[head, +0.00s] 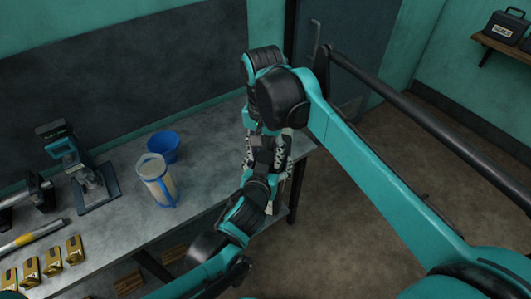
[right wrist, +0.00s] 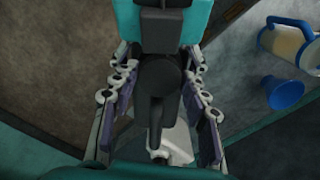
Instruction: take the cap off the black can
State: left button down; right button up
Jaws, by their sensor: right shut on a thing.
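My right gripper (head: 265,160) points down from the teal arm over the right end of the workbench. Its jointed fingers stand on both sides of a dark thing, seemingly the black can (head: 263,153). In the right wrist view, these fingers (right wrist: 160,115) flank a dark rounded shape, and I cannot make out a cap apart from the can. My left gripper (head: 262,190) reaches in from below and is close under the right one. Its fingers are mostly hidden, so its opening does not show.
Several gold blocks (head: 53,262) and a teal-black tool (head: 80,165) are at the left. The floor (head: 360,190) right of the bench is free.

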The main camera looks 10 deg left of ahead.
jog(key=n, duration=0.8)
jog(key=o, duration=1.3)
jog(key=shift+c, duration=0.2)
